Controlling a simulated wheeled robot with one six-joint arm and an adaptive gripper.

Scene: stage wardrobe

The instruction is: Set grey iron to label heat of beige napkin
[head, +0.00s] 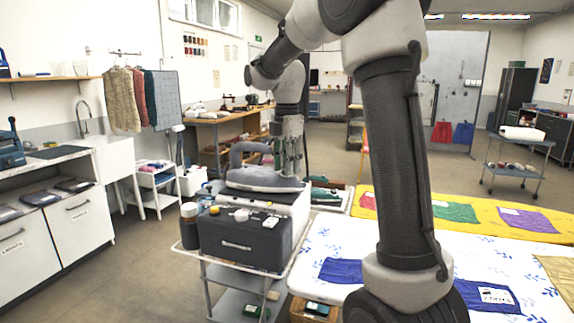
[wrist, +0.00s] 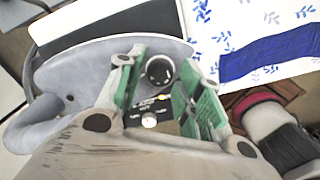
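The grey iron (head: 262,180) rests on top of a cart at centre-left in the head view. In the wrist view its body (wrist: 70,75) fills the upper left, with a round black dial (wrist: 160,71) on it. My gripper (wrist: 157,75) is open, its green-padded fingers on either side of the dial. I cannot tell whether they touch it. In the head view my gripper (head: 290,155) is above the iron's right side. A beige cloth (head: 557,268), likely the beige napkin, is cut off at the right edge; no label on it is readable.
A dark grey box (head: 245,242) with small knobs stands at the cart's front. A white patterned table cover (head: 335,235) lies to the right, with a blue cloth (head: 470,290) bearing a white label (head: 497,295). A yellow cloth (head: 390,205) lies behind. Floor at left is clear.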

